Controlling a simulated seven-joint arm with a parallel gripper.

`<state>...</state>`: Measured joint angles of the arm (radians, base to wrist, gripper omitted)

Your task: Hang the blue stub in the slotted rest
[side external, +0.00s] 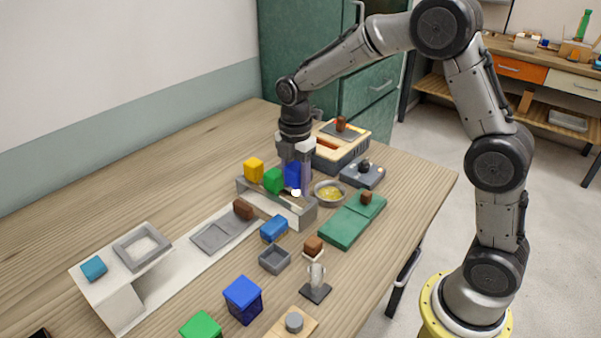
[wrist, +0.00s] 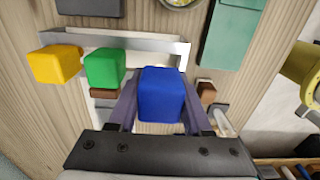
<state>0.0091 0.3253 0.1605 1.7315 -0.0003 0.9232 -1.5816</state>
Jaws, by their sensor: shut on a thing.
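The blue stub (wrist: 161,94) is a blue block between the two fingers of my gripper (wrist: 160,104) in the wrist view; my gripper is shut on it. In the side view the blue stub (side external: 292,174) is partly hidden by my gripper (side external: 295,181), at the right end of the slotted rest (side external: 291,211). The rest is a long pale grey frame, also in the wrist view (wrist: 130,42). A green block (side external: 273,180) and a yellow block (side external: 254,169) sit along the rest, left of the blue stub. I cannot tell whether the blue stub touches the rest.
A round bowl (side external: 330,193) with yellow contents and a green board (side external: 350,222) stand close on the right. A lighter blue block (side external: 273,228), a small grey tray (side external: 275,259) and a clear stand (side external: 316,280) are in front. Bare wood lies left behind the rest.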

